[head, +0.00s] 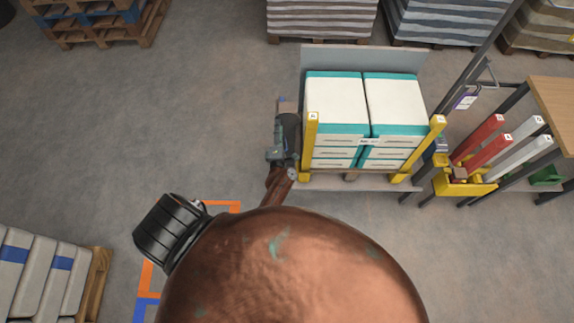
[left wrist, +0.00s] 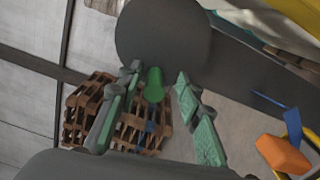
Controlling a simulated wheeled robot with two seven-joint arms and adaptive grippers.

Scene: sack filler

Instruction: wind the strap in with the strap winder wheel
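The winder wheel is a dark grey disc (left wrist: 165,35) at the top of the left wrist view, with a green handle (left wrist: 154,86) sticking out towards me. My left gripper (left wrist: 158,76) has its two green-grey fingers apart, one on each side of the handle, with gaps showing. In the head view my left gripper (head: 277,152) is beside the left yellow post (head: 309,146), at the left side of the loaded stand. The wheel is mostly hidden there, and I cannot make out the strap clearly. My right gripper is not in view.
White and teal sacks (head: 336,103) are stacked between the left post and a right yellow post (head: 433,143). A yellow holder (head: 464,186) with red and white bars stands to the right. A pallet of grey sacks (head: 40,275) is at lower left.

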